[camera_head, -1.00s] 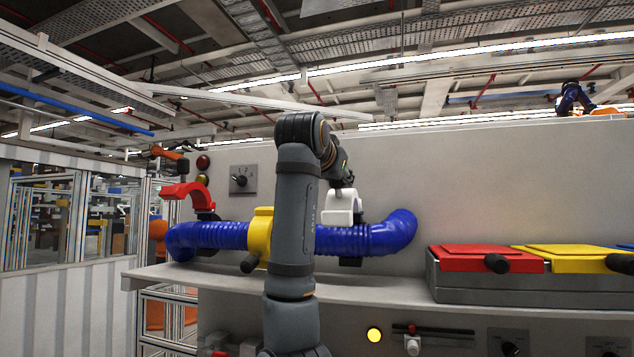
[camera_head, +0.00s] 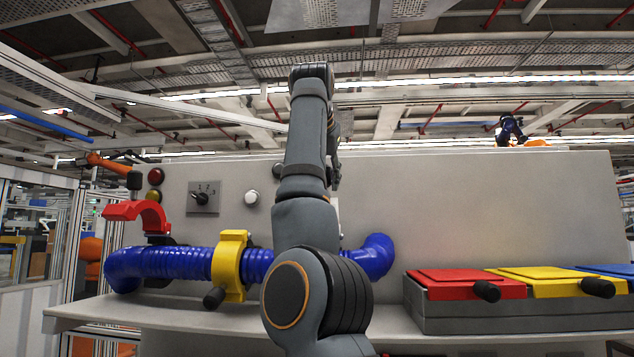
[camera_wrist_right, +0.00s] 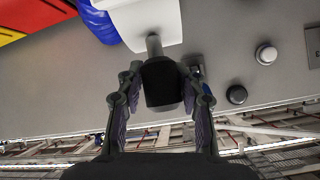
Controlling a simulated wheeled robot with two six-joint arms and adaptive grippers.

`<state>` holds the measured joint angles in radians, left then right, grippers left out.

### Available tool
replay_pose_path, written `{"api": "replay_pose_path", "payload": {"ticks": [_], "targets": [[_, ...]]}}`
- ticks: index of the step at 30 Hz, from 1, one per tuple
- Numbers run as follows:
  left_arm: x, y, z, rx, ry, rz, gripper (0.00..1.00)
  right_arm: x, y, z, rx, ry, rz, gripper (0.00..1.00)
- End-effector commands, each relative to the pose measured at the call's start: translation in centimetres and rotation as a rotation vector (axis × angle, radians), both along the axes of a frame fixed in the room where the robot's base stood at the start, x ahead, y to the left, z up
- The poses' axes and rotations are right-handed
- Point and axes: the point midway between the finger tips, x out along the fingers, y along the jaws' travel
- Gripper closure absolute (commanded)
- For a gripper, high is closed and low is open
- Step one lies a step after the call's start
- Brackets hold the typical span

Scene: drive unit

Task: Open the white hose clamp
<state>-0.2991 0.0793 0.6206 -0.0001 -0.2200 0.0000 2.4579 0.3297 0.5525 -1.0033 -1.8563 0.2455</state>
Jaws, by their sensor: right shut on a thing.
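The white hose clamp (camera_wrist_right: 150,22) is at the top of the right wrist view, with a grey stem and a black handle (camera_wrist_right: 162,85). My right gripper (camera_wrist_right: 163,72) has its fingers on both sides of this black handle and is shut on it. In the head view my right arm hides most of the clamp; only a thin white strip (camera_head: 336,208) shows above the blue hose (camera_head: 180,263). The right gripper (camera_head: 334,178) is partly hidden behind my arm there. My left gripper is not in view.
A yellow clamp (camera_head: 230,262) sits around the hose, and a raised red clamp (camera_head: 140,213) stands at its left. A rotary switch (camera_head: 204,196) and a white button (camera_head: 251,197) are on the panel. A grey box (camera_head: 470,317) with coloured lids stands at the right.

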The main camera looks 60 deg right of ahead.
Motion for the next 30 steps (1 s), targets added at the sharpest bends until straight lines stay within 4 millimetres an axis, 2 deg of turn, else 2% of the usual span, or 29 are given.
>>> {"api": "replay_pose_path", "payload": {"ticks": [18,19,21,23,30], "targets": [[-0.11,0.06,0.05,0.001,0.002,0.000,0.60,-0.34,-0.11,0.54,0.005,-0.004,0.003,1.00],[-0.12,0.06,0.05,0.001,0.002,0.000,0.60,-0.35,-0.11,0.54,0.005,-0.004,0.003,0.60],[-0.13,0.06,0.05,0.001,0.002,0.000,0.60,-0.36,-0.11,0.50,0.006,-0.003,0.003,0.50],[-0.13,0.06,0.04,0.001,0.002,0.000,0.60,-0.36,-0.13,0.45,0.007,-0.001,0.002,0.45],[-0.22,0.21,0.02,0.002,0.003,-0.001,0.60,-0.37,-0.18,0.30,0.011,0.002,0.001,0.45]]}}
